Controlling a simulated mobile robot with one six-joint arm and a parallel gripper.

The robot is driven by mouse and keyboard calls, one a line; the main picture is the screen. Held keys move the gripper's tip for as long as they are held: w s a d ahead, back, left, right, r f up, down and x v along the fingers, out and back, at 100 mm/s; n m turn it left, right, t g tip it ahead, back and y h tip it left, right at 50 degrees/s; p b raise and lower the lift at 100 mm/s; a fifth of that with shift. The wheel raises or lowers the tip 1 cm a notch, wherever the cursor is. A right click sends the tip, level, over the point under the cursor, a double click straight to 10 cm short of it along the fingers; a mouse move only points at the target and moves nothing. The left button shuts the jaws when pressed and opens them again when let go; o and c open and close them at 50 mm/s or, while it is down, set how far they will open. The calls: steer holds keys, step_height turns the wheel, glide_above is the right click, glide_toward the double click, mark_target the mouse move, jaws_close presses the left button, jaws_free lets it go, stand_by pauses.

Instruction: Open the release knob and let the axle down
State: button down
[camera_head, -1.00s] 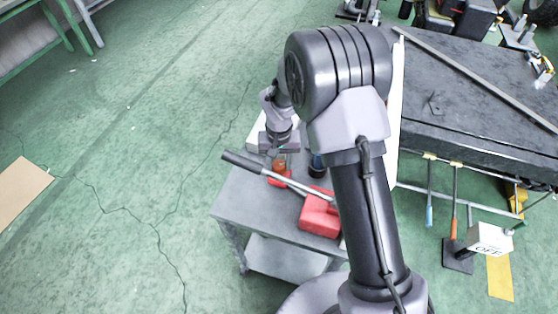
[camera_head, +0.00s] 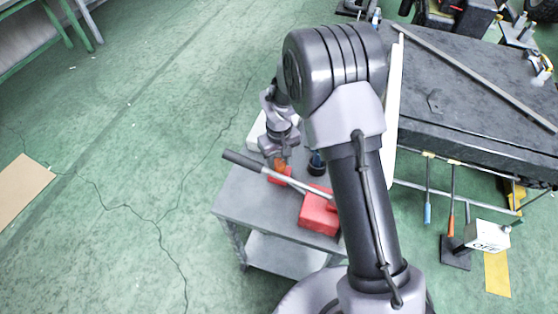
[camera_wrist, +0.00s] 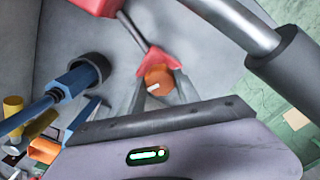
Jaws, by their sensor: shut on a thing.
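The orange release knob (camera_wrist: 158,73), with a white mark on its face, sits at the end of a red fitting (camera_wrist: 158,57) in the wrist view. My gripper (camera_wrist: 159,88) is shut on the knob, one finger on each side. In the head view, the knob (camera_head: 280,163) shows just below my gripper (camera_head: 276,158). A rod joins the fitting to the red pump body (camera_head: 319,214) on the grey cart. The pump lever (camera_head: 262,168) with its dark grip passes close in front. I cannot make out the axle.
A black cup (camera_wrist: 90,68) with blue-handled tools stands beside the knob on the grey cart (camera_head: 250,205). A dark workbench (camera_head: 470,100) stands to the right, with a white OFF box (camera_head: 488,235) near it. Open green floor lies to the left.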

mark_target(279, 163)
steer(key=c, duration=0.9)
jaws_free()
step_height(279, 163, up, 17)
steer(key=p, duration=0.4)
steer(key=shift+r+p, duration=0.2)
steer(key=shift+p, duration=0.2)
steer(key=s+d+r+m+t+y+b, duration=0.15)
steer(key=s+d+r+m+b, duration=0.3)
steer(key=s+r, duration=0.45)
steer(key=s+m+t+b, duration=0.1)
steer(key=s, duration=0.4)
steer(key=s+d+m+t+b, duration=0.1)
steer(key=s+m+t+b, duration=0.1)
steer(key=s, duration=0.3)
steer(key=s+d+m+t+b, duration=0.1)
steer(key=s, duration=0.5)
steer(key=shift+d+f+m+y+b, duration=0.15)
steer(key=shift+m+y+b, duration=0.1)
steer(key=shift+b, duration=0.15)
